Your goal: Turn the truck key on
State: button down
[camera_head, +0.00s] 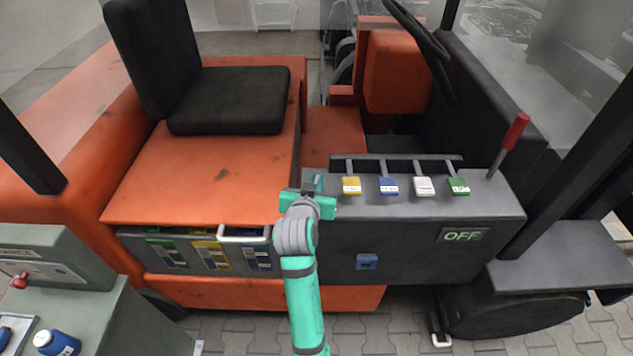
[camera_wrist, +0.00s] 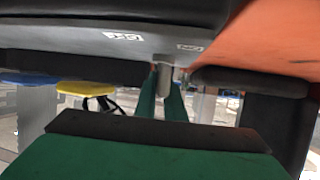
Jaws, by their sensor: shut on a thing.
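The grey console (camera_head: 430,262) of the orange truck carries a sign reading OFF (camera_head: 463,235) on its front. My gripper (camera_head: 318,183) is at the console's top left corner, in front of the seat. In the wrist view my gripper's green fingers (camera_wrist: 163,92) close around a small grey peg-like piece (camera_wrist: 165,78) that meets a grey surface (camera_wrist: 90,40) with small white labels. This piece looks like the key, but its shape is mostly hidden between the fingers. In the head view my own arm and gripper hide it.
Levers with yellow (camera_head: 352,186), blue (camera_head: 388,186), white (camera_head: 424,187) and green (camera_head: 459,186) knobs stand right of my gripper. A red-handled lever (camera_head: 515,133) is at the far right. A blue fitting (camera_head: 366,261) is on the console front. A grey cabinet (camera_head: 100,315) stands lower left.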

jog(key=shift+a+m+h, duration=0.1)
jog(key=shift+m+h, duration=0.7)
jog(key=shift+h, duration=0.1)
jog(key=m+g+h, duration=0.2)
jog(key=m+h, duration=0.1)
jog(key=m+g+h, duration=0.1)
jog(key=shift+a, duration=0.25)
jog(key=shift+f+m+g+h, duration=0.1)
jog(key=shift+m+g+h, duration=1.55)
jog(key=shift+m, duration=0.45)
jog(key=shift+d+g, duration=0.15)
jog(key=shift+g, duration=0.2)
jog(key=c, duration=1.8)
grip_release()
jog(key=shift+c, duration=0.2)
